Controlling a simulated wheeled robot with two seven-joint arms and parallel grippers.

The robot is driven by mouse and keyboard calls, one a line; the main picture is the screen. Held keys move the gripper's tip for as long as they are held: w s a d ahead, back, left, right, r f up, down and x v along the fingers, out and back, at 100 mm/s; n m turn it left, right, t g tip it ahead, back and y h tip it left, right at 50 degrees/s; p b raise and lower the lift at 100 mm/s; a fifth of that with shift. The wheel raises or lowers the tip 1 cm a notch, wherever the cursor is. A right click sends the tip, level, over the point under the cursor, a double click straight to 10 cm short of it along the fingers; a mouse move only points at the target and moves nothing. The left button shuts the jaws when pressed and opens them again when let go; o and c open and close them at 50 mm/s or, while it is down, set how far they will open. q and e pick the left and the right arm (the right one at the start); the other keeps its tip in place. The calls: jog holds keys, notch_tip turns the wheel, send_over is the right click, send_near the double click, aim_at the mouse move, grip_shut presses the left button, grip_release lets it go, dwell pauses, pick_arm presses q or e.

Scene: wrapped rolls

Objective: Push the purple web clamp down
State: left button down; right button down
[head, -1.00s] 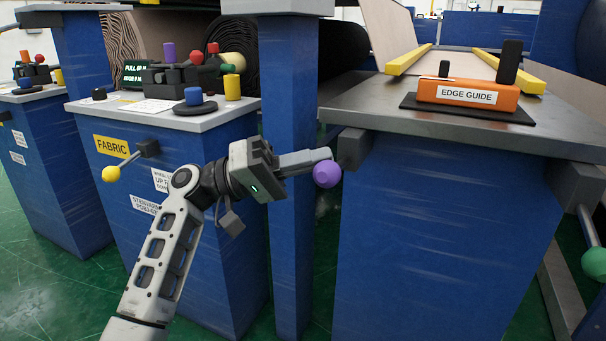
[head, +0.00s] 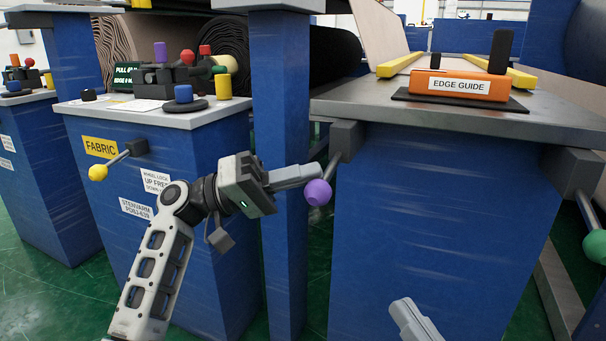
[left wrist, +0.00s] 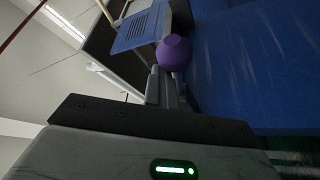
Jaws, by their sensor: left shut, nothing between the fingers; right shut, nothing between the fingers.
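The purple web clamp is a lever with a purple ball knob (head: 318,192) on a grey block at the left front corner of the middle blue stand. Its rod slopes down from the block to the knob. My left gripper (head: 318,171) is shut and empty, its fingertips against or just above the top of the knob; contact is hard to tell. In the left wrist view the purple knob (left wrist: 173,53) sits just beyond the closed fingertips (left wrist: 163,72). My right gripper (head: 406,308) shows only as pale grey fingertips at the bottom edge, shut, away from the clamp.
A yellow-knobbed lever (head: 98,172) sticks out from the FABRIC stand at left. A green-knobbed lever (head: 596,246) is at the right edge. An orange EDGE GUIDE block (head: 460,87) lies on the metal top. A blue post (head: 284,120) stands behind my left gripper.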

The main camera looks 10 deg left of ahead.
pick_arm(q)
jog(key=shift+f, duration=0.3)
